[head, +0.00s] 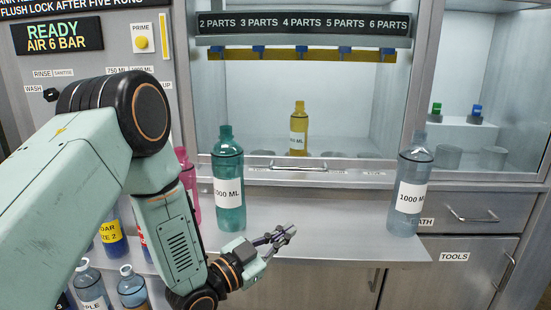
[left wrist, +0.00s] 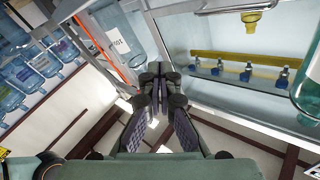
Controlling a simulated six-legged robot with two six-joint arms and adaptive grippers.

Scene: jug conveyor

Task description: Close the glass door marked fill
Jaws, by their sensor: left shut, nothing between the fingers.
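The glass-fronted fill cabinet (head: 340,95) stands at the back middle of the head view. A horizontal metal handle (head: 298,167) runs along its lower edge. I cannot read a fill mark, and I cannot tell how far its glass door is open. A yellow bottle (head: 298,130) stands inside. My left gripper (head: 287,234) is shut and empty, over the front of the metal shelf, below and in front of the handle and apart from it. Its fingers also show together in the left wrist view (left wrist: 160,75). My right gripper is not in view.
A teal bottle (head: 228,180) stands on the shelf (head: 320,225) left of the handle, near my left forearm. A clear blue-grey bottle (head: 410,185) stands at the shelf's right end. A pink bottle (head: 185,175) is partly hidden by my arm. The shelf between the teal and clear bottles is free.

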